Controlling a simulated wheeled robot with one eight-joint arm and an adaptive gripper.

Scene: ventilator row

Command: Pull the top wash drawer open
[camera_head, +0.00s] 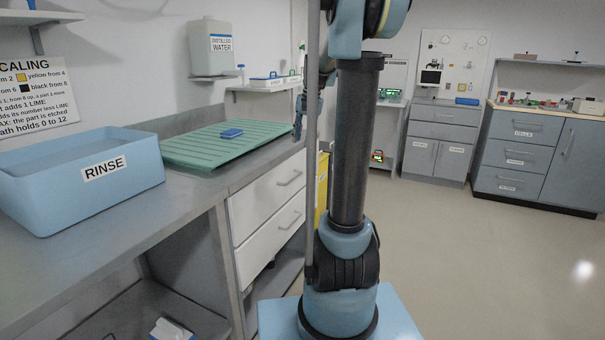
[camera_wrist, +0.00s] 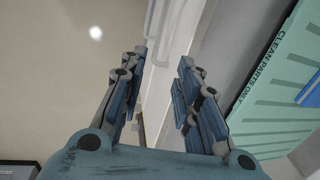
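Two white drawers are stacked under the grey counter, both closed. The upper drawer (camera_head: 262,202) has a grey bar handle (camera_head: 290,178). The lower drawer (camera_head: 268,238) has a similar handle. My gripper (camera_head: 299,128) is near the counter's front edge, above the upper handle, and is partly hidden behind my arm in the head view. In the wrist view my gripper (camera_wrist: 163,72) is open, with its two fingers apart and nothing between them. Pale drawer fronts and a handle bar show beyond the fingertips, which look apart from it. I cannot tell which drawer's handle that is.
The counter (camera_head: 215,192) carries a blue RINSE basin (camera_head: 92,195) and a green ribbed mat (camera_head: 195,152) with a small blue piece (camera_head: 231,133). A yellow bin (camera_head: 321,185) stands beyond the drawers. The floor to the right is clear.

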